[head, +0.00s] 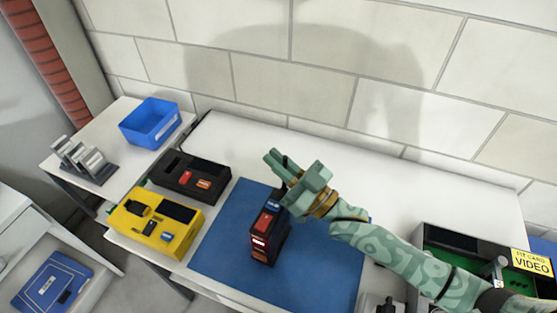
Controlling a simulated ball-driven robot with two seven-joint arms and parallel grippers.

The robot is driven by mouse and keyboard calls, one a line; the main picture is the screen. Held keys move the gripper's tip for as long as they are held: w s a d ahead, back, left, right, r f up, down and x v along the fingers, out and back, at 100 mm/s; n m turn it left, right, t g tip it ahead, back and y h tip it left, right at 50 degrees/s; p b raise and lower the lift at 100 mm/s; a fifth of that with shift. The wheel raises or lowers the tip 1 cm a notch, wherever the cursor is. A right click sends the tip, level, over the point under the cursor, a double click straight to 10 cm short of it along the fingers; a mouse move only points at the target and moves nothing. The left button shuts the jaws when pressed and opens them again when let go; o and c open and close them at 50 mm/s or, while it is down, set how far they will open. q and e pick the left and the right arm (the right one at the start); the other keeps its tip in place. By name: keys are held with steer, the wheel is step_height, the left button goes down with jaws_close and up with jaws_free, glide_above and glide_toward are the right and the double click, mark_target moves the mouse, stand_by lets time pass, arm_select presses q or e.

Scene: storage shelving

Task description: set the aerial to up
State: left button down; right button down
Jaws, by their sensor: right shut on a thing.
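A small dark handheld device (268,237) with red and blue parts on top and a lit red panel on its front stands on the blue mat (225,255). A thin dark aerial (285,161) shows at the fingers of my right gripper (279,166), above the device's back end. It looks close to upright, but its exact tilt is hard to tell. My right gripper is shut on the aerial, and its green fingers hide much of it. My left gripper is not in view.
A yellow device (187,239) and a black device (213,180) lie left of the mat. A blue bin (150,122) and a grey rack (85,160) stand on the side table. An open green-edged case (460,241) is at right. The back of the white table is clear.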

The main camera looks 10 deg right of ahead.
steer(key=c, duration=1.5)
jaws_free()
steer(key=shift+s+f, duration=0.1)
steer(key=v, duration=1.2)
